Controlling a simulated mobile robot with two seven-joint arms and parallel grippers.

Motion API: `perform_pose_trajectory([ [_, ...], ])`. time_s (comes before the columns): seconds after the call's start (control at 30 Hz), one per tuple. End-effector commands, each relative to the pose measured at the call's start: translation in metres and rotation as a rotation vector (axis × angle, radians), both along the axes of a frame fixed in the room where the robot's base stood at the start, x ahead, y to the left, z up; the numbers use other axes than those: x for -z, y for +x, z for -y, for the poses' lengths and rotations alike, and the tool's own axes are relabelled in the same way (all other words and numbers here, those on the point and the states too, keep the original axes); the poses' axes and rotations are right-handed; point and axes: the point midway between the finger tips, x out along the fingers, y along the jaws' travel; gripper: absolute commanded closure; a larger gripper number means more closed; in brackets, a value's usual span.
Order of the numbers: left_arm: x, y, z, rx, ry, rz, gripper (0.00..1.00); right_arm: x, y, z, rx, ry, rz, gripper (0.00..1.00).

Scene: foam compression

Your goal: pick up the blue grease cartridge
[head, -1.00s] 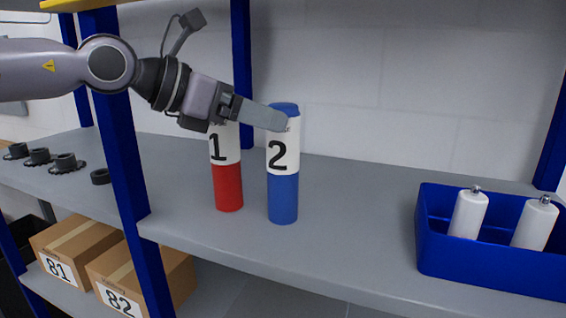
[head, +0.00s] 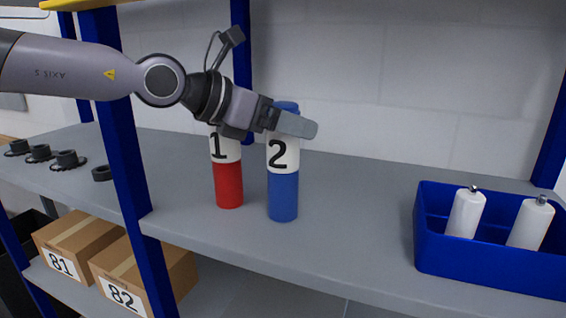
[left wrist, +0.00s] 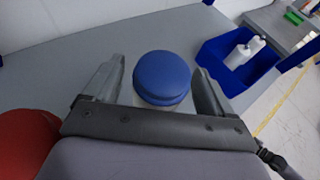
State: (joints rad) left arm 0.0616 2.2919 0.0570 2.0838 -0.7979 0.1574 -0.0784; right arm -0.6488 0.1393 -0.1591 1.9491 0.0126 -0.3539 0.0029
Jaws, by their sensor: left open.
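The blue grease cartridge (head: 283,196) stands upright on the grey shelf, with a white band marked 2 and a blue cap. In the left wrist view its blue cap (left wrist: 162,78) lies between my two fingers. My left gripper (head: 308,129) is open around the upper part of the cartridge, with a gap to the finger on each side in the left wrist view (left wrist: 163,92). In the head view a finger hides part of the cartridge below its cap. My right gripper is not in view.
A red cartridge (head: 229,186) marked 1 stands close on the left. A blue bin (head: 480,262) with two white bottles is at the right. Black rings (head: 66,160) lie at the far left. A blue post (head: 127,150) rises at the shelf's front edge.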

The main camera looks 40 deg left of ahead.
Motion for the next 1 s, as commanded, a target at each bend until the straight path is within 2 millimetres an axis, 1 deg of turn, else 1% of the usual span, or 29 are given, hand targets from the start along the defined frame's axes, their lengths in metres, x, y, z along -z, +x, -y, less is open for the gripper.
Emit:
perform_pose_trajectory([
  [0.07,0.000,0.000,0.000,0.000,0.000,0.000,0.15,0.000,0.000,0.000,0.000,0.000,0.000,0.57],
  [0.1,0.000,0.000,0.000,0.000,0.000,0.000,0.28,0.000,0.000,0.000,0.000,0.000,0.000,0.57],
  [0.17,0.000,0.000,0.000,0.000,0.000,0.000,0.48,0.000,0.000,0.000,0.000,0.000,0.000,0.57],
  [0.2,0.000,0.000,0.000,0.000,0.000,0.000,0.61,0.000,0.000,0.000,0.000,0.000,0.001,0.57],
  [0.27,0.000,0.000,0.000,0.000,0.000,-0.001,0.80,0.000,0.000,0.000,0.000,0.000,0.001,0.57],
  [0.3,0.000,0.000,0.000,0.000,0.000,-0.001,0.93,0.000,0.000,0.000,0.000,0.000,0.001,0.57],
  [0.33,0.000,0.000,0.000,0.000,0.000,-0.001,1.00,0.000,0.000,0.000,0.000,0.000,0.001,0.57],
  [0.73,-0.006,0.000,-0.002,-0.001,-0.001,0.005,1.00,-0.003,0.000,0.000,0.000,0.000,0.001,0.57],
  [0.87,-0.016,-0.001,-0.005,-0.002,-0.002,0.007,1.00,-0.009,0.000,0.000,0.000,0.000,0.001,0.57],
  [1.0,-0.032,-0.001,-0.012,-0.003,-0.002,0.008,1.00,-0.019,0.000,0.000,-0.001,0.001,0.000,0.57],
])
